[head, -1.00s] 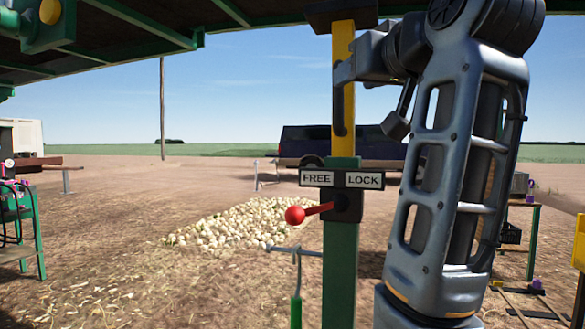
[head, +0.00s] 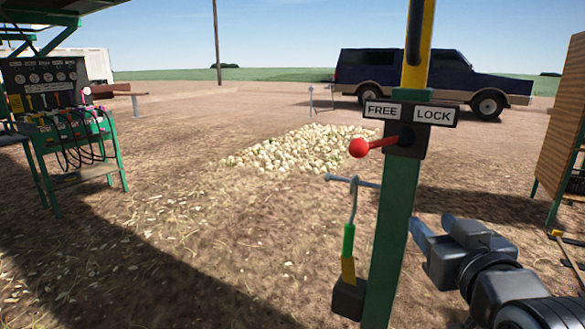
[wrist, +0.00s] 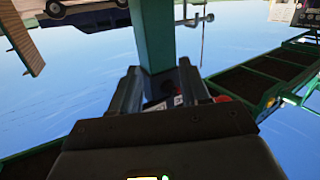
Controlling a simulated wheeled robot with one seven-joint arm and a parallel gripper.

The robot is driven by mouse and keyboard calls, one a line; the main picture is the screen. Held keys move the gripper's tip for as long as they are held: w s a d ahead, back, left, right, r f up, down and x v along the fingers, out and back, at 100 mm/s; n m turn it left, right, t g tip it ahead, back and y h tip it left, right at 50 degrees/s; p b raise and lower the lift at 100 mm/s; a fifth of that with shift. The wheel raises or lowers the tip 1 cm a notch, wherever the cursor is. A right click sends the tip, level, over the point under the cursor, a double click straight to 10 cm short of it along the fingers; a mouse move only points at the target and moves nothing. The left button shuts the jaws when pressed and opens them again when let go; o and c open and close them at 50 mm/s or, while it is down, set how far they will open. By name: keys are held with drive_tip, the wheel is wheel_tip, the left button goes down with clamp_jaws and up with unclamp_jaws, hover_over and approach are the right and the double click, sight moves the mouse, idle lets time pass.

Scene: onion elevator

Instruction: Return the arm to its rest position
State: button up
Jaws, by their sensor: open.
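My gripper (head: 436,230) is low at the right in the head view, just right of the green post (head: 394,225). It is open and I see nothing held in it; part of the arm behind it is cut off by the frame edge. In the wrist view, which looks upside down, the two fingers (wrist: 160,88) stand apart with the post (wrist: 152,35) behind them. Contact with the post cannot be told. The red-knobbed lever (head: 359,148) on the post points left, under the FREE side of the FREE/LOCK plate (head: 410,111).
A hanging tool (head: 348,241) with a green and yellow handle hangs from a bar left of the post. A panel stand with hoses (head: 78,130) is at the left. Open ground lies at left centre.

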drive_tip(key=s+f+g+p, duration=0.1)
drive_tip(key=s+f, duration=0.6)
drive_tip(key=s, duration=0.2)
drive_tip(key=s+f+p, duration=0.1)
drive_tip(key=s+f, duration=0.5)
drive_tip(key=s, duration=0.3)
drive_tip(key=s+r+g+p, duration=0.1)
drive_tip(key=s+r+p, duration=0.1)
drive_tip(key=s, duration=2.2)
drive_tip(key=shift+s+a+m+p, duration=0.15)
drive_tip(key=shift+s+m+p, duration=0.15)
drive_tip(key=shift+m+p, duration=0.1)
